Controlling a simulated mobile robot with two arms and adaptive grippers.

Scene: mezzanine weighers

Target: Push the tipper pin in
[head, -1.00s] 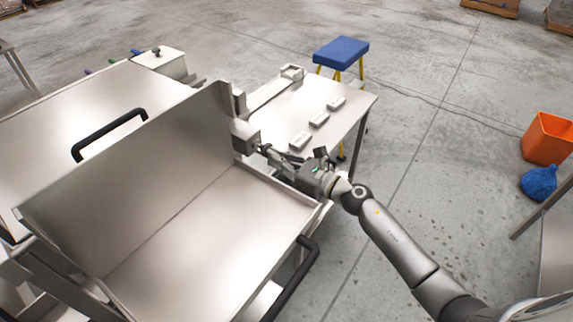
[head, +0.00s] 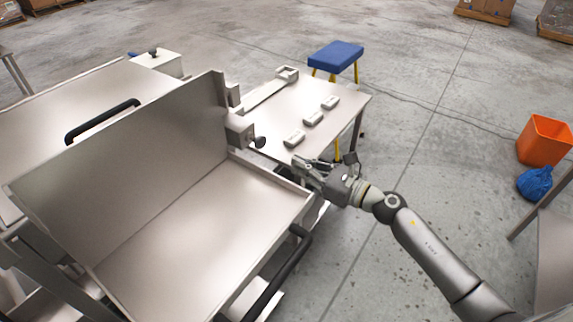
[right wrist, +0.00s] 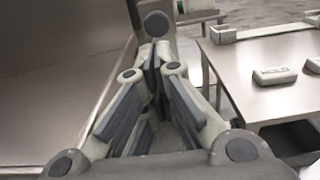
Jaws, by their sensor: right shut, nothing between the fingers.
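The tipper pin (head: 260,142) is a dark round knob on a small metal block (head: 238,131) at the right edge of the tipper's upright plate (head: 130,165). In the right wrist view the pin's knob (right wrist: 157,24) is straight ahead, just beyond the fingertips. My right gripper (head: 296,161) is shut and empty, to the right of the knob and slightly nearer, with a gap between them in the head view. In the right wrist view the closed fingertips (right wrist: 155,55) point at the knob. How far the pin sits in its block cannot be told. My left gripper is not in view.
The tipper's metal tray (head: 200,225) with a black handle (head: 275,275) lies in front. A steel table (head: 290,100) with several small labelled blocks stands behind the gripper. A blue stool (head: 336,55) and an orange bin (head: 545,140) are farther off.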

